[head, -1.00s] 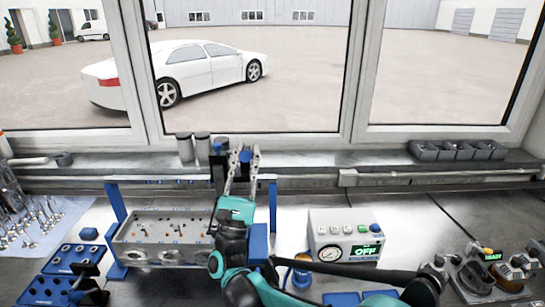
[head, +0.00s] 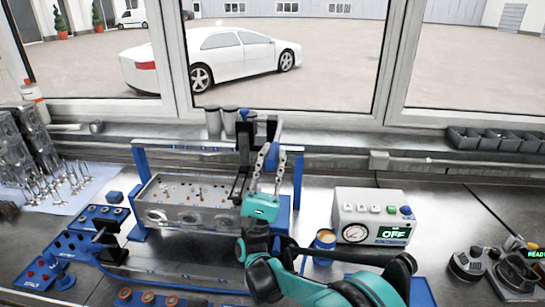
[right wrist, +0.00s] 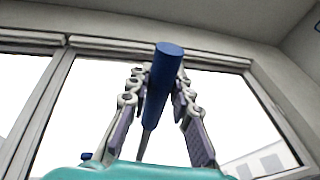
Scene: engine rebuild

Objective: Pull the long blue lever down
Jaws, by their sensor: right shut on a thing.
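The long blue lever (head: 274,154) shows its blue grip in the head view, at the right side of a black upright fixture (head: 245,150) over the metal cylinder head (head: 185,200). My right gripper (head: 272,152) is shut on the lever, with a finger on either side of the blue grip. In the right wrist view the lever (right wrist: 163,80) runs up between the two fingers, its round blue end toward the camera. The lever's pivot is hidden behind the gripper. My left gripper is not in view.
A blue frame (head: 298,185) surrounds the cylinder head. A white control box (head: 372,216) reading OFF stands to the right. Blue trays (head: 70,246) and valves (head: 75,180) lie at left. Grey bins (head: 495,138) sit on the sill.

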